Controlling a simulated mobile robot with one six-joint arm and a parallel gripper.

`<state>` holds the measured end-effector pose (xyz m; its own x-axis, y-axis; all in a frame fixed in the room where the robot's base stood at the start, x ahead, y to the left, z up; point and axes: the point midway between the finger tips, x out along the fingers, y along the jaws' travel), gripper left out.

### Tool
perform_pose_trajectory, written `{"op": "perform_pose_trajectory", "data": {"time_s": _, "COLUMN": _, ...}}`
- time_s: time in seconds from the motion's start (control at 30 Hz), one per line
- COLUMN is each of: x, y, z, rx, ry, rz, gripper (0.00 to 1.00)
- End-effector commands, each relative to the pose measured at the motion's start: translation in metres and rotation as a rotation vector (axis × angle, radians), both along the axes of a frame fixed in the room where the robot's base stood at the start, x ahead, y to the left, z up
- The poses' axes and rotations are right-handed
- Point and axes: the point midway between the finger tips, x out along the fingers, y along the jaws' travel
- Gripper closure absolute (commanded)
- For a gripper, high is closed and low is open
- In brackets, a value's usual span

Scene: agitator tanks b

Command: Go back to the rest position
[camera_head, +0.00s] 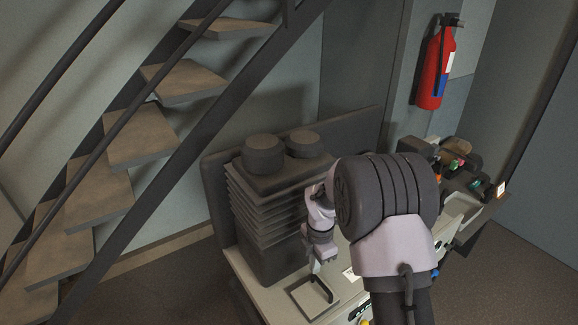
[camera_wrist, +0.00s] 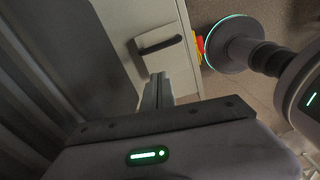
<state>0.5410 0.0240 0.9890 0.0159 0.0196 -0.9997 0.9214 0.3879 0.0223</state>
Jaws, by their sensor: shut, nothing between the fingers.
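My gripper (camera_head: 316,268) hangs at the end of my bent arm, above the pale bench top (camera_head: 277,308) and beside the dark ribbed machine. Its fingers are together and empty in the wrist view (camera_wrist: 157,80). A square pale panel with a dark bar handle (camera_head: 329,289) lies just below the gripper in the head view. The handle also shows ahead of the fingertips in the wrist view (camera_wrist: 160,44), apart from them. My upper arm hides the middle of the bench.
The dark ribbed machine (camera_head: 262,220) stands close on the left of my gripper. Small coloured items (camera_head: 455,166) lie at the bench's right end. A staircase (camera_head: 140,135) rises at left. A red fire extinguisher (camera_head: 432,75) hangs on the wall. Floor is open at right.

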Motion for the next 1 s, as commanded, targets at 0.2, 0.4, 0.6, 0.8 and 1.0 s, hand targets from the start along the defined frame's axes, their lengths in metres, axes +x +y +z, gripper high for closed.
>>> {"op": "perform_pose_trajectory", "data": {"time_s": 0.2, "x": -0.068, "y": 0.002, "z": 0.123, "rx": 0.136, "ry": -0.135, "rz": -0.806, "gripper": 1.00}}
{"op": "perform_pose_trajectory", "data": {"time_s": 0.4, "x": -0.197, "y": 0.008, "z": 0.175, "rx": 0.428, "ry": -0.147, "rz": -1.685, "gripper": 1.00}}
{"op": "perform_pose_trajectory", "data": {"time_s": 0.6, "x": -0.272, "y": 0.014, "z": 0.163, "rx": 0.655, "ry": -0.048, "rz": -2.187, "gripper": 1.00}}
{"op": "perform_pose_trajectory", "data": {"time_s": 0.8, "x": -0.282, "y": 0.015, "z": 0.160, "rx": 0.692, "ry": -0.019, "rz": -2.270, "gripper": 1.00}}
{"op": "perform_pose_trajectory", "data": {"time_s": 1.0, "x": -0.282, "y": 0.015, "z": 0.160, "rx": 0.692, "ry": -0.019, "rz": -2.270, "gripper": 1.00}}
